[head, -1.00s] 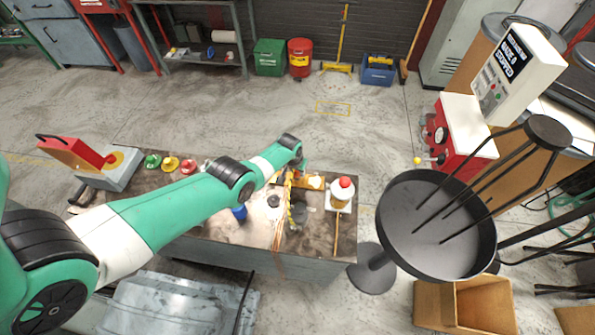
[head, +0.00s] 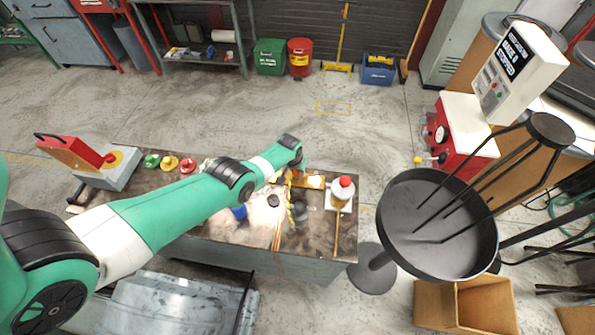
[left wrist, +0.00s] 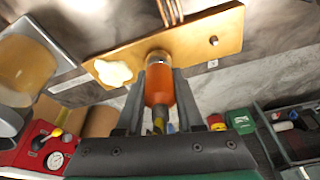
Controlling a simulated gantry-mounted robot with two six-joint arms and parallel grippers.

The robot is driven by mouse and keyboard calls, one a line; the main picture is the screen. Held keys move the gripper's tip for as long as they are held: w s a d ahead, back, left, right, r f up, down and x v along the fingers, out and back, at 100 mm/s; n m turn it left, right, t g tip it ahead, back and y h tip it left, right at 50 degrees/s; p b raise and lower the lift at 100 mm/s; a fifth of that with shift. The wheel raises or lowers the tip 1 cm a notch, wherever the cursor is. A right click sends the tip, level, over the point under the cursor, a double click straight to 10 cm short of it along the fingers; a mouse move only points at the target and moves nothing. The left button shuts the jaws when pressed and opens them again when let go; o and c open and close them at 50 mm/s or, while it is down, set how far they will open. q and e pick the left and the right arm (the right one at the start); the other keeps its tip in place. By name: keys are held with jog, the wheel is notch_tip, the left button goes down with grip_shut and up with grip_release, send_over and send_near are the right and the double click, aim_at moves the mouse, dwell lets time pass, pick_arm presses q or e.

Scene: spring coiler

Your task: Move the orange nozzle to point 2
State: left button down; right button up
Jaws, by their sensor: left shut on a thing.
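The orange nozzle (left wrist: 159,86) is between the two fingers of my left gripper (left wrist: 158,80) in the left wrist view. The fingers are shut on its sides. Its far end meets or nearly meets a brass plate (left wrist: 215,38); I cannot tell whether it is seated there. The plate carries a white knob (left wrist: 113,72) and a small stud (left wrist: 213,40). In the head view the brass plate (head: 314,182) lies on the workbench just below my left gripper (head: 302,169). I cannot pick out which spot is point 2. My right gripper is not in view.
A red-capped bottle (head: 343,188) stands right of the plate on the workbench (head: 190,236). A yellow-black hose (head: 290,205) lies near the gripper. A black round tray (head: 430,240) stands at the right.

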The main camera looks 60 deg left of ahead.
pick_arm(q)
jog(key=shift+f, duration=0.25)
jog(key=shift+c, duration=2.3)
grip_release()
jog(key=w+a+p+v, duration=0.1)
jog(key=p+v, duration=1.1)
jog(key=p, duration=0.1)
jog(key=w+a+r+p+v, duration=0.1)
jog(key=p+v, duration=1.1)
jog(key=p, duration=0.2)
jog(key=shift+w, duration=0.35)
